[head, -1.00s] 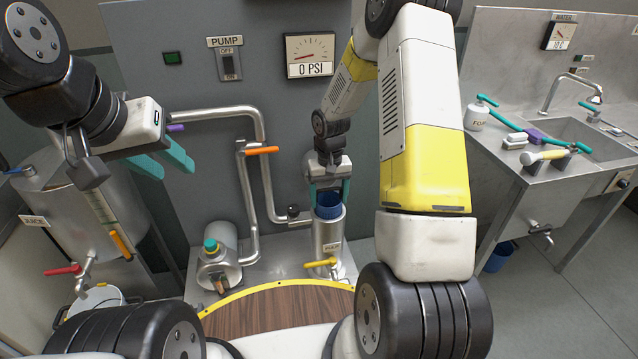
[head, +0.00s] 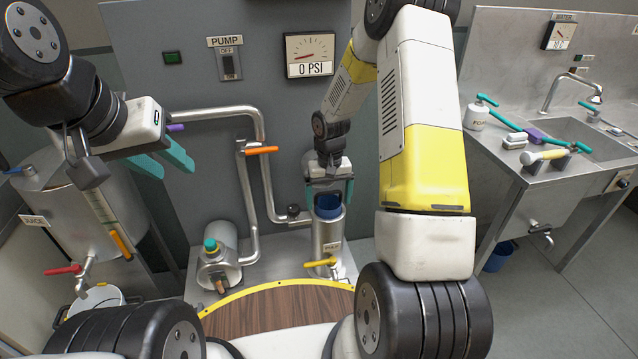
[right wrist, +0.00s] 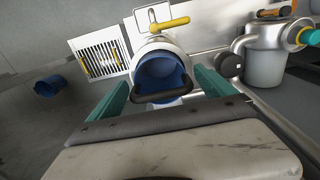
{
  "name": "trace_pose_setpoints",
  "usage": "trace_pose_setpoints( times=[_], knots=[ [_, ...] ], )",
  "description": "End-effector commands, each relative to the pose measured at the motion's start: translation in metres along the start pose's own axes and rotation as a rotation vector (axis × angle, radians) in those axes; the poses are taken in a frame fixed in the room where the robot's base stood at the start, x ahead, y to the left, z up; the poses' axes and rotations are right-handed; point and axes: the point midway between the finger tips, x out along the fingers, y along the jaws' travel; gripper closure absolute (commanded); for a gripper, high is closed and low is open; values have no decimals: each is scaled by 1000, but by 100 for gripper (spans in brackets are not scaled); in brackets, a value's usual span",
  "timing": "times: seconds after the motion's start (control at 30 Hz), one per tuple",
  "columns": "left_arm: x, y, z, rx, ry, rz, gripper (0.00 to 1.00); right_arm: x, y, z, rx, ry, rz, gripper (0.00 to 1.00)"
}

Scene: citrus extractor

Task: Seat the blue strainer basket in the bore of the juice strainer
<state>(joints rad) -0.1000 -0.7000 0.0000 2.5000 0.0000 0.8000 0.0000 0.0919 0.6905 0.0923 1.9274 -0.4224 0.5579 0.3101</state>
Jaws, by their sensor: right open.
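The blue strainer basket (head: 327,206) sits in the mouth of the juice strainer (head: 327,240), a steel upright cylinder, with its blue upper part showing at the rim. In the right wrist view the basket (right wrist: 158,72) lies inside the round opening of the strainer (right wrist: 180,48), its dark handle arching towards me. How deep it sits cannot be told. My right gripper (head: 329,192) is just above the strainer; its teal fingers (right wrist: 168,95) are apart on either side of the handle, not closed on it. My left gripper (head: 162,160) is open and empty, well to the left.
A yellow-handled valve (head: 322,263) is on the strainer's front. Pipes with an orange-handled valve (head: 262,150) and a pump (head: 217,268) stand left of it. A steel tank (head: 85,215) is far left, a sink bench (head: 560,150) at right. A blue bucket (right wrist: 48,86) is on the floor.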

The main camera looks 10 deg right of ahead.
Motion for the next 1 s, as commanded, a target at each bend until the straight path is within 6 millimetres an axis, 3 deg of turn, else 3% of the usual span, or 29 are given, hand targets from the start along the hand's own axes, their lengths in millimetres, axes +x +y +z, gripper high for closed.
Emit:
trace_pose_setpoints(
  times=[0.4, 0.77, 0.87, 1.0],
  knots=[
    [0, 0, 0, 0, 0, 0, 64, -86, 0, -1, -1, 5, 0, 6],
    [0, 0, 0, 0, 0, 0, 64, -133, -1, 6, -1, 25, -1, 6],
    [0, 0, 0, 0, 0, 0, 64, -166, -1, 20, -1, 72, -3, 6],
    [0, 0, 0, 0, 0, 0, 64, -224, -4, 56, -2, 165, -17, 6]
  ],
)
